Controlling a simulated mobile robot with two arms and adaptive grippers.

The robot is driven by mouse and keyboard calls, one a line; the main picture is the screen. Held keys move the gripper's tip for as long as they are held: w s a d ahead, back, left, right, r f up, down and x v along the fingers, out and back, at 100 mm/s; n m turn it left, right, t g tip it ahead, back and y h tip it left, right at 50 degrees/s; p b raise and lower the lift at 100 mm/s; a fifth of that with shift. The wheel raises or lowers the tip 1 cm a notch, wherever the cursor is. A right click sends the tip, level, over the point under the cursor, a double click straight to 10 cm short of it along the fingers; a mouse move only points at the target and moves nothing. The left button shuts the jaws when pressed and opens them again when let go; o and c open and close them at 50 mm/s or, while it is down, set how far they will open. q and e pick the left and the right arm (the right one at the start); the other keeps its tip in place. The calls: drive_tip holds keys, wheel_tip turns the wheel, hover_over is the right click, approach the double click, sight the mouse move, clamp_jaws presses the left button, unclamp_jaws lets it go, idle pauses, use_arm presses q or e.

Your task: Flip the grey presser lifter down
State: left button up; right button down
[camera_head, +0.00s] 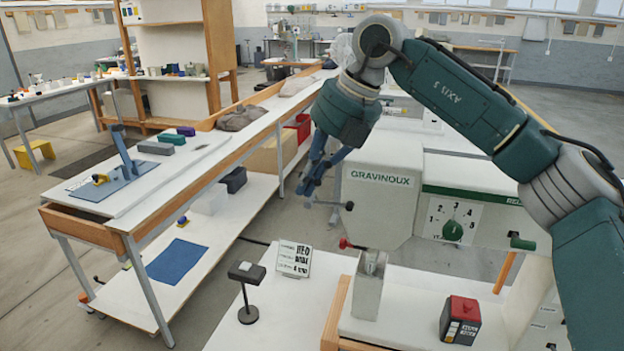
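The press head (377,190), white and lettered GRAVINOUX, stands right of centre. A small grey lever with a dark round end (348,206), which looks like the presser lifter, sticks out at the left side of the head, roughly level. My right gripper (307,188) hangs from the green arm, its blue fingers pointing down and left, just above and left of this lever. I see no clear contact, and the fingers overlap too much to tell their opening. Below the lever, a red-knobbed part (346,243) sits at the head's lower edge. My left gripper is out of view.
A numbered dial (452,230) and a green handle (522,243) are on the press. A black stand (247,290), a printed sign (294,259) and a red-black box (460,320) stand around it. A long workbench (170,190) runs on the left.

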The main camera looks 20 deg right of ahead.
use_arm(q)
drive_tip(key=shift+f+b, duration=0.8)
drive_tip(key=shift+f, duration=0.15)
use_arm(e)
drive_tip(key=shift+x, duration=1.55)
drive_tip(key=shift+s+d+f, duration=0.1)
drive_tip(key=shift+d, duration=0.1)
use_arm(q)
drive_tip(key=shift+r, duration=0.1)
